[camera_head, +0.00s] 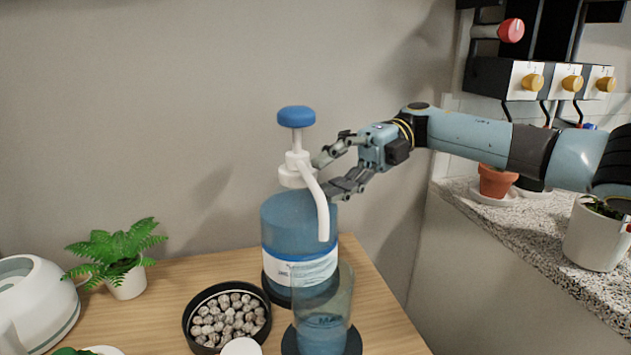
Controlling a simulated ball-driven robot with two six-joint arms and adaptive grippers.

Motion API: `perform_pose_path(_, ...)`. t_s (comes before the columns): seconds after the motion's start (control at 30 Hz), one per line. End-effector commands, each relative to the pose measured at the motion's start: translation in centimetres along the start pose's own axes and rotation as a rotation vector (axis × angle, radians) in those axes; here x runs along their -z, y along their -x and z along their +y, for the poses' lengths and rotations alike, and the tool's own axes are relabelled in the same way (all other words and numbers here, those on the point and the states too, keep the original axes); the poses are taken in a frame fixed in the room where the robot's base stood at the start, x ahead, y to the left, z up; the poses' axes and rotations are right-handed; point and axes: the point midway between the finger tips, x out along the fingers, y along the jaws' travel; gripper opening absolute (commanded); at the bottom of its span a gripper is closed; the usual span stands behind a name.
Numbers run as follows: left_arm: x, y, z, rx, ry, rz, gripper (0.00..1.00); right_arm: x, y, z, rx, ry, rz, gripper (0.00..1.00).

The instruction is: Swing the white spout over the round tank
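A blue water bottle (285,222) with a blue-topped white hand pump (294,160) stands on the wooden table. Its white spout (322,208) curves down toward the front right, with its tip in front of the bottle. A clear round tank (338,295) with bluish liquid low inside stands just in front of the bottle, below the spout tip. My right gripper (325,174) comes in from the right with its fingers apart, close beside the pump neck and upper spout. I cannot tell whether a finger touches the spout. My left gripper is not in view.
A dark bowl of pebbles (190,318) and a small white round thing (241,347) lie left of the tank. A fern (115,248) and a white vessel (55,300) stand further left. A speckled ledge (520,225) with pots is at right.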

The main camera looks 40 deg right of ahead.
Motion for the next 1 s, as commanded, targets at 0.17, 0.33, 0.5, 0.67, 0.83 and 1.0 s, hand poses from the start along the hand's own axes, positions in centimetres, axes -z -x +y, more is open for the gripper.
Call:
perform_pose_path(0.17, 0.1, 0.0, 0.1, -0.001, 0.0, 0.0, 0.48, -0.1, 4.2, 0.0, 0.002, -0.001, -0.004, 0.36)
perform_pose_path(0.33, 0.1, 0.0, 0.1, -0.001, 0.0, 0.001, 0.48, -0.1, 7.2, 0.0, 0.0, 0.001, -0.004, 0.36)
perform_pose_path(0.5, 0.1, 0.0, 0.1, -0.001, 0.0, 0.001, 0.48, 0.0, 8.5, 0.1, 0.0, 0.001, -0.001, 0.36)
perform_pose_path(0.67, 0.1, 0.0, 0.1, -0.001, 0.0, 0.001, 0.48, 0.0, 8.7, 0.0, 0.0, 0.0, 0.0, 0.36)
perform_pose_path(0.83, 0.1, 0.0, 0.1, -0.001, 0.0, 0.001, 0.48, 0.0, 8.7, 0.0, 0.0, 0.001, 0.0, 0.36)
perform_pose_path(1.0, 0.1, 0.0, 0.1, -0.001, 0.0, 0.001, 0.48, 0.0, 8.7, 0.0, 0.0, 0.001, 0.0, 0.36)
